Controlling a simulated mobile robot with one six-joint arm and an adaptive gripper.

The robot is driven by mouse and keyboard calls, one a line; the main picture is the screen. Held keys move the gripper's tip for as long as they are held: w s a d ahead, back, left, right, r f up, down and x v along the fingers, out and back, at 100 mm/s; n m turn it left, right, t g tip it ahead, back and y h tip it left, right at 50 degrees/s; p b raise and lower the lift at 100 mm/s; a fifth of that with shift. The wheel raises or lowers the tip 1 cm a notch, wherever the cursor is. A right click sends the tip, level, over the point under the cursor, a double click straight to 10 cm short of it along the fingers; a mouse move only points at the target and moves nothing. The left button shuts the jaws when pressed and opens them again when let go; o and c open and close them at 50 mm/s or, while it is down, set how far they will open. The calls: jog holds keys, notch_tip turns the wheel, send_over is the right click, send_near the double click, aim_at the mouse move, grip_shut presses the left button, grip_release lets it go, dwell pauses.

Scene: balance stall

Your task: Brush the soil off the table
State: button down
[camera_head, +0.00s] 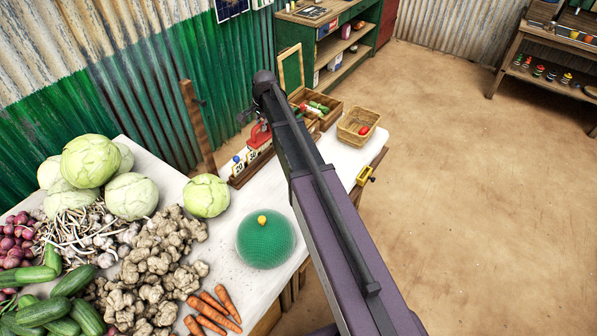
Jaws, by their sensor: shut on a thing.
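The white table (222,239) runs from the lower left to the upper middle, and much of its left part lies under vegetables. Faint dark specks show on its bare top near the green dome, but they are too small to tell as soil. I cannot make out a brush. My dark arm crosses the middle of the view and covers part of the table's right side. My gripper does not show clearly; the far end of my arm hides what is behind it.
A green mesh dome (266,241), a cabbage (206,196), ginger (160,255) and carrots (213,309) stand on the table. A red item (259,136), number cards, a wooden box and a wicker basket (357,124) are at the far end. Floor on the right is clear.

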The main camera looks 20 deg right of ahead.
jog(key=shift+r+p, duration=0.7)
jog(key=shift+r, duration=0.45)
